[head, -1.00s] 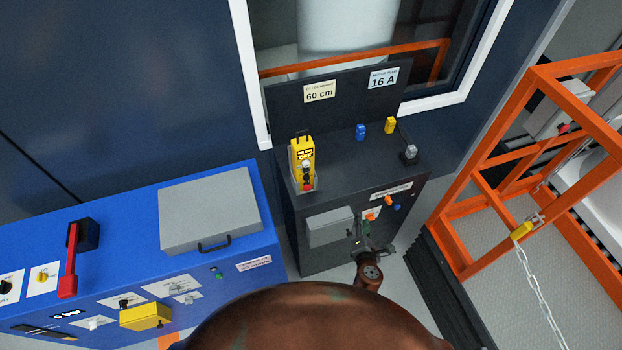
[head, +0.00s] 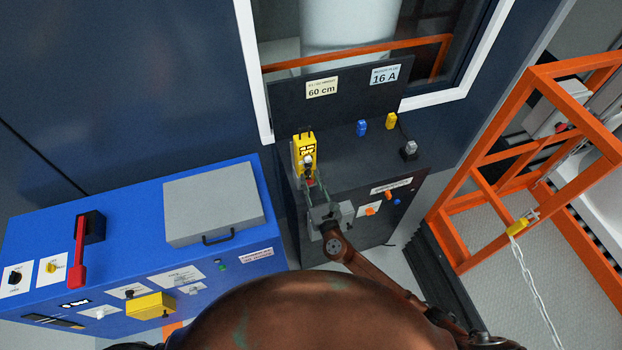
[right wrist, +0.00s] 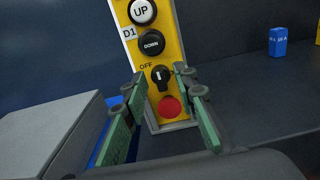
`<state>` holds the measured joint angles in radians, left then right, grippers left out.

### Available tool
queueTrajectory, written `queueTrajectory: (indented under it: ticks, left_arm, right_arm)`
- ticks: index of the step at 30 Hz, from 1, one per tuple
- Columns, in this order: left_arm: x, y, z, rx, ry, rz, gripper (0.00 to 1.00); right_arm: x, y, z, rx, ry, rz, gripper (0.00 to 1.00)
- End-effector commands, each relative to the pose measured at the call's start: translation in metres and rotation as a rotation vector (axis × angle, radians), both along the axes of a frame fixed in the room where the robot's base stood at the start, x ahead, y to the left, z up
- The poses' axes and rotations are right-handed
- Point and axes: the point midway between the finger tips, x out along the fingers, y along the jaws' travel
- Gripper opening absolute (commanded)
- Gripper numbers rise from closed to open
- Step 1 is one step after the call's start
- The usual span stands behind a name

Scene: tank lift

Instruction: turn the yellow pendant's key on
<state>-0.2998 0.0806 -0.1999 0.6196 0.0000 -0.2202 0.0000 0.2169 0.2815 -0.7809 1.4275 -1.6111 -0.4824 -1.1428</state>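The yellow pendant (head: 304,146) stands upright in a holder on the dark cabinet's top. In the right wrist view, its yellow face (right wrist: 168,52) bears a white UP button (right wrist: 142,11), a black DOWN button (right wrist: 151,43), a black key switch (right wrist: 160,75) beside an OFF label, and a red button (right wrist: 169,107) at the bottom. My right gripper (right wrist: 158,84) is open, its green-padded fingers to the left and right of the key switch. No hold on the key shows. In the head view my right gripper (head: 316,186) is just in front of the pendant. My left gripper is not in view.
A blue cabinet (head: 120,215) with a grey lidded box (head: 212,200) and a red lever (head: 78,255) stands at the left. Blue (head: 361,128) and yellow (head: 391,121) blocks sit right of the pendant. An orange frame (head: 480,190) stands at the right.

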Motion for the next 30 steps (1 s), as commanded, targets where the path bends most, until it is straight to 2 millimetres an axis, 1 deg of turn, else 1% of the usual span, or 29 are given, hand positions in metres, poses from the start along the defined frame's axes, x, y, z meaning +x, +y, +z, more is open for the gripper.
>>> queueTrajectory:
  ticks: [3, 10, 21, 30]
  left_arm:
    - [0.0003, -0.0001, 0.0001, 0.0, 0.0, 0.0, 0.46]
    - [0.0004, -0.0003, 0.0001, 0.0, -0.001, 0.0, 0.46]
    - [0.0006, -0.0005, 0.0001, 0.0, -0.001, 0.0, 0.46]
    - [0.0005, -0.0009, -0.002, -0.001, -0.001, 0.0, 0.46]
  right_arm:
    - [0.0046, 0.0016, 0.0002, 0.001, 0.0, 0.0, 0.26]
    - [0.0048, 0.0016, 0.0001, 0.002, 0.001, 0.0, 0.26]
    - [0.0047, 0.0012, 0.0001, 0.002, 0.001, -0.001, 0.01]
    - [0.0046, 0.0012, -0.0006, 0.015, 0.005, -0.001, 0.0]
